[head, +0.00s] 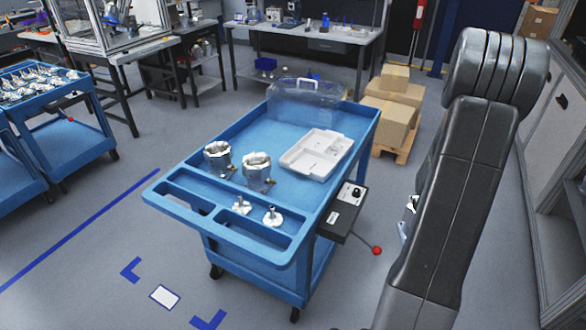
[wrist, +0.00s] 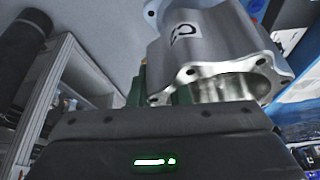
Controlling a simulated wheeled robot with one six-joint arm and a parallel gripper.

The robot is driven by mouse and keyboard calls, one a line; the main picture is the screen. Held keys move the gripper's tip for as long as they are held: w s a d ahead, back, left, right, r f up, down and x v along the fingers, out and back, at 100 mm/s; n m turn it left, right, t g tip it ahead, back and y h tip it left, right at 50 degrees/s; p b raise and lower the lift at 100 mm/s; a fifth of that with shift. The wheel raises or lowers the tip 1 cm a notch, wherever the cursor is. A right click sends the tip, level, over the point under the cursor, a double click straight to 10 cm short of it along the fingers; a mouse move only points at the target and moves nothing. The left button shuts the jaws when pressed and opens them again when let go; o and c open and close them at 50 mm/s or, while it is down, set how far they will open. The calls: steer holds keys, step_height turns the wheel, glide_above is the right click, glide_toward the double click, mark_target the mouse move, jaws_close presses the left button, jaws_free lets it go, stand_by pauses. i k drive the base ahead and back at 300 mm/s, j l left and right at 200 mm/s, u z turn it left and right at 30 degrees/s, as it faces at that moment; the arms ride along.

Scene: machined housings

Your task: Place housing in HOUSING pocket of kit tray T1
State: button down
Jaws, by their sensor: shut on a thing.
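A grey machined housing (wrist: 215,48) with a flanged, bolt-holed rim and a round bore fills the upper middle of the wrist view. A dark-lettered white label is on its side. My gripper (wrist: 160,95) is shut on this housing; its dark body covers the lower part of the view, and green finger parts show beside the housing. In the head view my arm hides the gripper and the held housing. A white tray with moulded pockets (head: 301,163) lies on the blue cart; no T1 or HOUSING marking is readable.
Two metal housings (head: 217,158) (head: 257,170) and two small white parts (head: 242,206) (head: 272,216) stand on the blue cart (head: 235,132). A clear cover (head: 303,100) stands behind the tray. A control box (head: 346,210) juts from the cart's right side. Boxes (head: 388,110) stand behind.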

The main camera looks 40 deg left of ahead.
mark_target(314, 166)
steer(key=i+l+u, duration=0.15)
steer(key=l+u, duration=0.55)
steer(key=u, duration=0.15)
steer(key=l+u, duration=1.25)
steer(key=k+j, duration=0.05)
